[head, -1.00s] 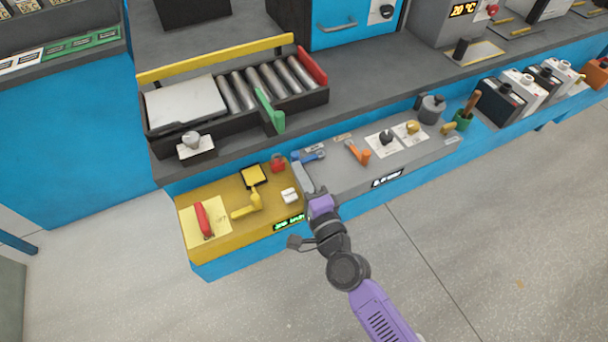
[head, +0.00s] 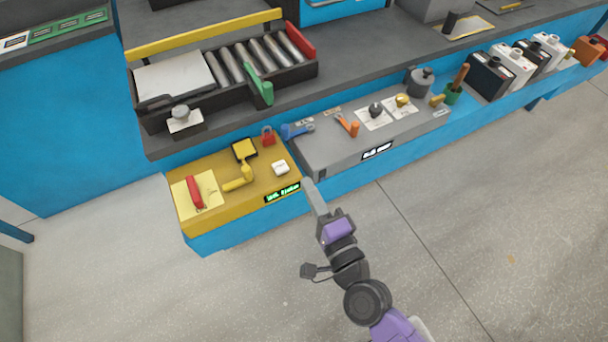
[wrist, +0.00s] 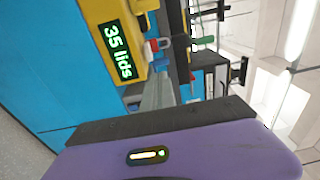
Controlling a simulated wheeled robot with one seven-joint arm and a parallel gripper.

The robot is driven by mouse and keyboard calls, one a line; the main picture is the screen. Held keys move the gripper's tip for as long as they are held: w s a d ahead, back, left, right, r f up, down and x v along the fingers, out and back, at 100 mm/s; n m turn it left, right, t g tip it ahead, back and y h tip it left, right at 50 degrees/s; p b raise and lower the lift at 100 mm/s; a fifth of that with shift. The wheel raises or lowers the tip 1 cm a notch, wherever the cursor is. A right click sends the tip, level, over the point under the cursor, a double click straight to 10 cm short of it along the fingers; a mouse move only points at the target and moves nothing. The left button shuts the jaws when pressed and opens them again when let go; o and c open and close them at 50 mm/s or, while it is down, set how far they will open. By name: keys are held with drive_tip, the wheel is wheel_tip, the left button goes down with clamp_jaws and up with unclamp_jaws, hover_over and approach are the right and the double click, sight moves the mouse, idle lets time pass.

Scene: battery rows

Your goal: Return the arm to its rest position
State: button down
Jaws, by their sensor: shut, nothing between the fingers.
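My gripper (head: 314,193) shows in the head view in front of the low bench, over the floor near the joint between the yellow section and the grey section. Its fingers are together with nothing between them. In the wrist view the shut fingers (wrist: 158,92) point away past the yellow section's edge. The purple and dark arm reaches up from the bottom of the head view.
The grey bench top (head: 335,155) holds several tools. Open floor (head: 470,220) lies at the right.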

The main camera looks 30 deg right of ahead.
drive_tip(key=shift+s, duration=0.6)
drive_tip(key=shift+a, duration=0.1)
drive_tip(key=s+d+r+n+g, duration=0.1)
drive_tip(key=s+r+n, duration=0.2)
drive_tip(key=s+n, duration=0.3)
drive_tip(key=s+r+n+g+p, duration=0.1)
drive_tip(key=s+r+n, duration=0.2)
drive_tip(key=s+n, duration=0.3)
drive_tip(key=s+d+r+n+g+y+p, duration=0.1)
drive_tip(key=s+r+n, duration=0.2)
drive_tip(key=s, duration=1)
drive_tip(key=n, duration=0.3)
drive_tip(key=shift+s+d+r+n, duration=0.3)
drive_tip(key=shift+s+d, duration=0.05)
drive_tip(key=shift+s, duration=0.05)
